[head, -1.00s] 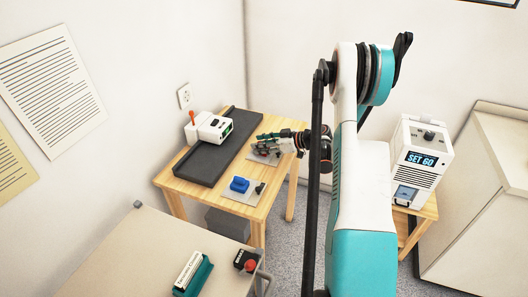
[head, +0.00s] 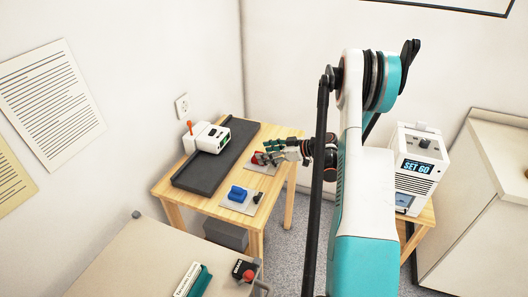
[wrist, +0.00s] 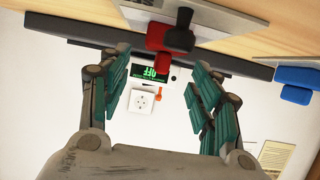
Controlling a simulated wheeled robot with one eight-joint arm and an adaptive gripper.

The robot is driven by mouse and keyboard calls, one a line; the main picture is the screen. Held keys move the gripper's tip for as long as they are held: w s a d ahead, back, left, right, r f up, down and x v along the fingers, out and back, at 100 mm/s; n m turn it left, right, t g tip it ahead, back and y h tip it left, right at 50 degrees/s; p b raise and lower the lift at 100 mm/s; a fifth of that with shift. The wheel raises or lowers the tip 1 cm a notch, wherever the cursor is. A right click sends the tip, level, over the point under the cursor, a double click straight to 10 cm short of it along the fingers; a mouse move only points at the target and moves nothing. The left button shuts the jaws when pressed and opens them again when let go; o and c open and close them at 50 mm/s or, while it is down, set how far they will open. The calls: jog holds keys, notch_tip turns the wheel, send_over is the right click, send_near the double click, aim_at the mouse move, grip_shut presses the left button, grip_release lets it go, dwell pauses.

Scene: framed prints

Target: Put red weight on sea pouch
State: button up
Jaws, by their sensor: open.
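A red block (head: 258,158), which looks like the red weight, sits on a grey plate at the table's right side. In the wrist view the table appears inverted at the top, and the red block (wrist: 158,38) lies beyond my gripper (wrist: 163,76). The gripper's green-padded fingers are spread wide with nothing held between them. A dark knob (wrist: 180,36) overlaps the red block there. I cannot identify a sea pouch in either view.
A blue block (head: 237,193) sits on a nearer grey plate (head: 228,206). A dark tray (head: 195,178) with a white device (head: 207,137) fills the table's left side. A cream surface (head: 120,260) is in front; a white SET GO box (head: 412,150) stands right.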

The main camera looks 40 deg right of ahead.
jog(key=p+v, duration=0.2)
jog(key=v, duration=0.6)
jog(key=shift+s+r, duration=0.25)
